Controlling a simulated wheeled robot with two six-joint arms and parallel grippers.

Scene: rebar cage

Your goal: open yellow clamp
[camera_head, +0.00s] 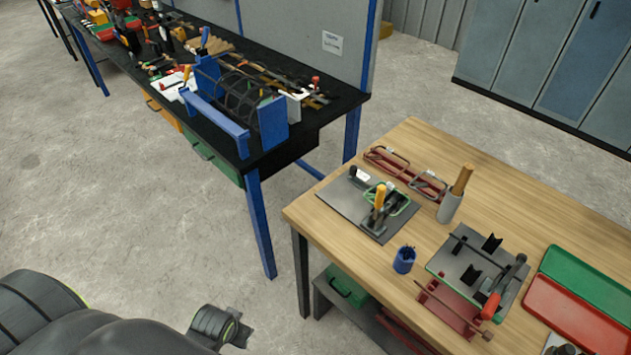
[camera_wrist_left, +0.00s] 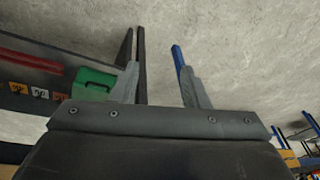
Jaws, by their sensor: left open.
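A clamp with a yellow upright handle (camera_head: 380,197) stands on a dark grey plate (camera_head: 340,197) near the left corner of the wooden table. A green ring-like part (camera_head: 402,203) lies beside it. Whether its jaw is open or shut is too small to tell. My left arm comes in at the bottom left of the head view, low over the floor and well apart from the table. In the left wrist view my left gripper (camera_wrist_left: 158,88) is open, with nothing between its fingers. My right gripper is not in view.
The wooden table (camera_head: 330,218) also holds a blue cup (camera_head: 404,260), a grey holder (camera_head: 449,208) with a wooden handle, a grey plate with black V-blocks, and red and green trays (camera_head: 585,283). A black workbench with blue legs (camera_head: 260,225) stands behind. Concrete floor is clear at left.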

